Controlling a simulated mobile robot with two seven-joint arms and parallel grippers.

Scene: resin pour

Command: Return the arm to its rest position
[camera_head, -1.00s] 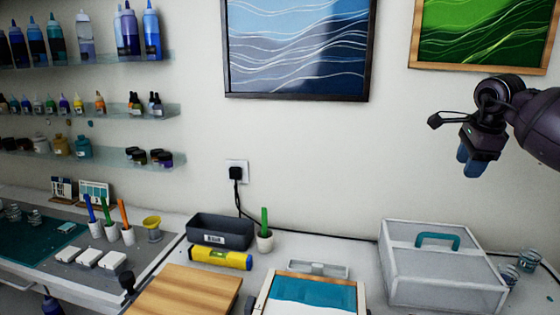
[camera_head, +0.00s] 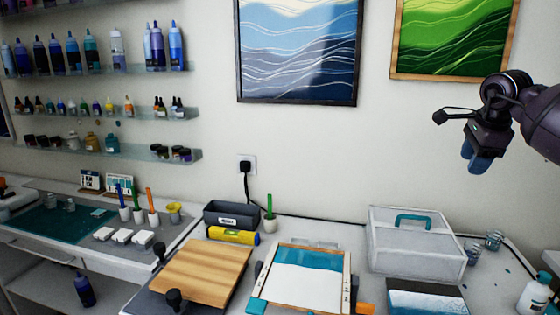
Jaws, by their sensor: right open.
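My right gripper (camera_head: 476,160) is raised at the right edge of the head view, in front of the wall and well above the table. Its blue fingertips point down with nothing between them, and it is apart from everything on the table. My left arm and gripper are not in view.
Below stand a grey case with a teal handle (camera_head: 418,252), a framed teal-and-white panel (camera_head: 308,290), a wooden board (camera_head: 205,272), a yellow level (camera_head: 233,236) and a dark bin (camera_head: 232,214). Glass jars (camera_head: 493,241) and a bottle (camera_head: 535,297) are at right. Air around the gripper is free.

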